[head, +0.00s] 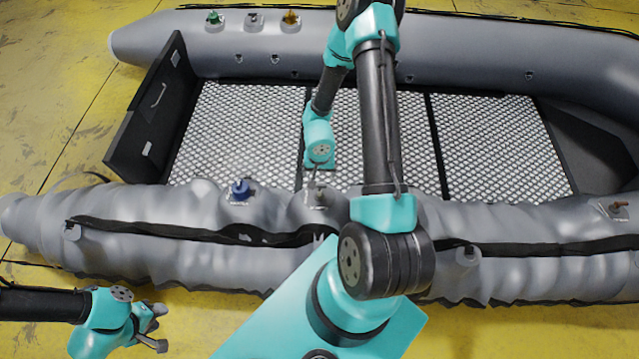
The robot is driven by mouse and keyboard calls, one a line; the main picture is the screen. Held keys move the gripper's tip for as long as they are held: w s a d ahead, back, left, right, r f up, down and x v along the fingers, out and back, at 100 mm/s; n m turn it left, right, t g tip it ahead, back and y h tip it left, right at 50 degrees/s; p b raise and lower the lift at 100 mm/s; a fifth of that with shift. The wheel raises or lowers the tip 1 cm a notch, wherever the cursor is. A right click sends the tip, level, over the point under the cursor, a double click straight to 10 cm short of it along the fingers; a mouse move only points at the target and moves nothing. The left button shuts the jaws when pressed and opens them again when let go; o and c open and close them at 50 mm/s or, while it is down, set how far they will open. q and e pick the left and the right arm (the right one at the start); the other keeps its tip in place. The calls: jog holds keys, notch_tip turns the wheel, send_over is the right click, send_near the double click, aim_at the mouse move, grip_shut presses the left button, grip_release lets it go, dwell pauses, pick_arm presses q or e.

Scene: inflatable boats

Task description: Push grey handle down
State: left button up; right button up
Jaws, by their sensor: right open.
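A small grey handle (319,196) stands on the near tube of the grey inflatable boat (200,215), below the tip of my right gripper. My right gripper (317,183) reaches down just above the handle, its fingers small in the picture and open. I cannot tell whether it touches the handle. My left gripper (158,328) is low at the left, in front of the boat, with its fingers apart and empty. A second grey handle (252,19) stands on the far tube.
A blue handle (240,188) stands left of the near grey one, and a brown handle (618,206) is far right. A black transom board (150,110) stands at left. Yellow floor surrounds the boat.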

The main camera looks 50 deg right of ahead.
aim_at(320, 185)
notch_tip(320, 185, down, 9)
jog(key=shift+r, duration=0.2)
dwell(0.3)
